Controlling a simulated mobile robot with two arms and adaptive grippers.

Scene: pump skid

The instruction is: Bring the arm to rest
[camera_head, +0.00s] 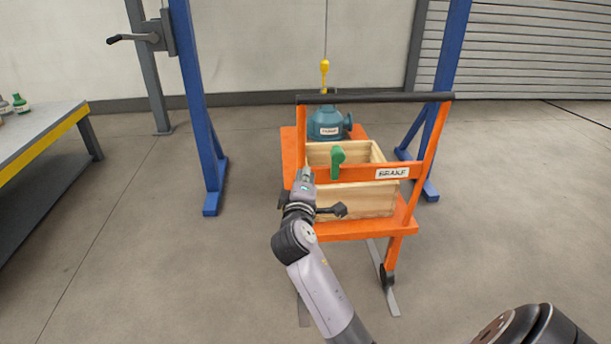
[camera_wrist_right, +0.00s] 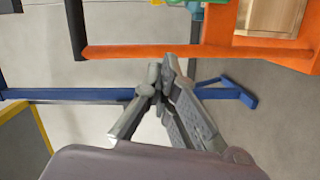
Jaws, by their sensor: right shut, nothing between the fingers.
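My right gripper (camera_head: 306,174) is in front of the orange cart (camera_head: 352,234), near the left end of its crossbar. In the right wrist view its fingers (camera_wrist_right: 163,70) are together with nothing between them. The orange frame (camera_wrist_right: 140,52) passes just beyond the fingertips in that view; I cannot tell the exact gap. My right arm (camera_head: 322,290) reaches in from the bottom of the head view, its forearm stretched toward the cart. My left gripper is not in view.
The cart carries a wooden crate (camera_head: 366,205), a green lever (camera_head: 337,160), a BRAKE label (camera_head: 392,173) and a dark handlebar (camera_head: 375,97). Behind are a blue pump (camera_head: 326,123), a yellow hook (camera_head: 324,68) and blue gantry legs (camera_head: 200,110). A workbench (camera_head: 35,135) stands left; floor between is clear.

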